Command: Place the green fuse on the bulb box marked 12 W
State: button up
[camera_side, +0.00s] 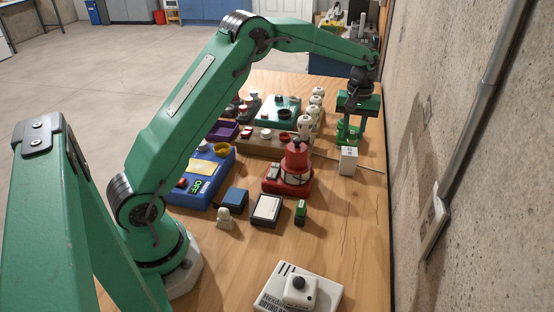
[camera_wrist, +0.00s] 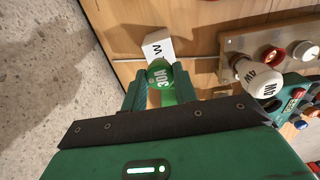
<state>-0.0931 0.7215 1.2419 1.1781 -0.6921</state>
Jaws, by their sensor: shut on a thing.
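My gripper (camera_side: 348,136) is at the far right of the table. In the wrist view my gripper (camera_wrist: 159,88) is shut on the green fuse (camera_wrist: 160,75), which carries the mark 30A. The fuse is mostly hidden by the fingers in the side view. A small white box (camera_side: 348,160) stands on the table close to the gripper, nearer the side camera. In the wrist view the white box (camera_wrist: 158,45) lies just beyond the fuse and shows a W; its number is not readable. I cannot tell whether fuse and box touch.
White bulbs (camera_side: 305,124) stand left of the gripper; one in the wrist view (camera_wrist: 262,84) reads 4W. A red device (camera_side: 290,175), a blue meter (camera_side: 205,175) and a small green-and-black item (camera_side: 300,212) are nearer. A concrete wall (camera_side: 450,130) rises at right. The right front tabletop is clear.

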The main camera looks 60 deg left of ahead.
aim_at(353, 132)
jog(key=shift+f, duration=1.3)
jog(key=shift+f, duration=0.15)
jog(key=o, duration=0.9)
jog(key=shift+o, duration=0.2)
notch_tip(353, 132, up, 12)
jog(key=shift+r, duration=0.2)
